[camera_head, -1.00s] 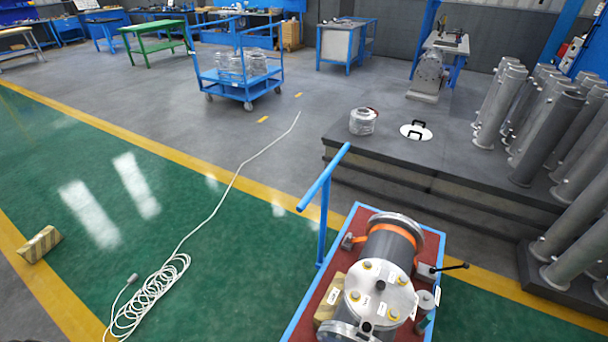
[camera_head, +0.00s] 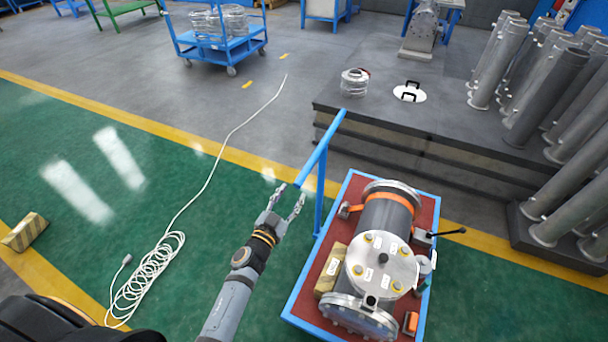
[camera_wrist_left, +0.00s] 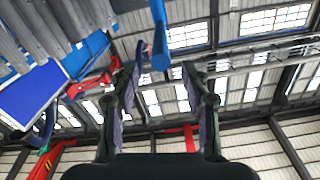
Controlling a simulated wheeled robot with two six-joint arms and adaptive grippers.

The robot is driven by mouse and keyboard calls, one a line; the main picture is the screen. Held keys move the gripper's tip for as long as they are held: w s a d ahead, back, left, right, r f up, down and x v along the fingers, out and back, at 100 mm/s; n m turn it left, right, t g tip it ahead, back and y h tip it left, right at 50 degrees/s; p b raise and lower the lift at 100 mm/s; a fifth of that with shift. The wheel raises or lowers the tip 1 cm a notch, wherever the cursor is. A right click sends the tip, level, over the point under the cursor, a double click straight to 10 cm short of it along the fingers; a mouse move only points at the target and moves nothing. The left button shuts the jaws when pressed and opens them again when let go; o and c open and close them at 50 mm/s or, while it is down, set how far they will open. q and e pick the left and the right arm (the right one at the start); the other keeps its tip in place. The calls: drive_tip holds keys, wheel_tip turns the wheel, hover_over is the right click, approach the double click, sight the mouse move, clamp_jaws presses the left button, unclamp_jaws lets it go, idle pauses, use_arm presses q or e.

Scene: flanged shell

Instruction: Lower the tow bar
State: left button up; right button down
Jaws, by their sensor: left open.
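The blue tow bar (camera_head: 321,190) stands upright at the far left corner of the cart (camera_head: 296,300), with a slanted crossbar on top. My left gripper (camera_head: 291,192) is open and empty, just below and left of the crossbar's near end. In the left wrist view, a blue bar end (camera_wrist_left: 160,55) appears from above between the open fingers (camera_wrist_left: 163,78). I cannot tell whether they touch it. My right gripper is out of view.
The red-topped cart carries a grey flanged shell (camera_head: 385,225) with an orange strap and a wooden block (camera_head: 332,268). A coiled white cable (camera_head: 150,270) lies on the green floor to the left. A dark platform (camera_head: 400,125) stands behind the cart.

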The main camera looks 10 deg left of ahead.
sight(304, 175)
use_arm(q)
drive_tip(key=w, duration=0.3)
drive_tip(key=w+d, duration=0.1)
drive_tip(key=w, duration=0.2)
drive_tip(key=w+b, duration=0.1)
drive_tip(key=w, duration=0.2)
drive_tip(key=shift+w+d, duration=0.35)
drive_tip(key=shift+d, duration=0.05)
clamp_jaws()
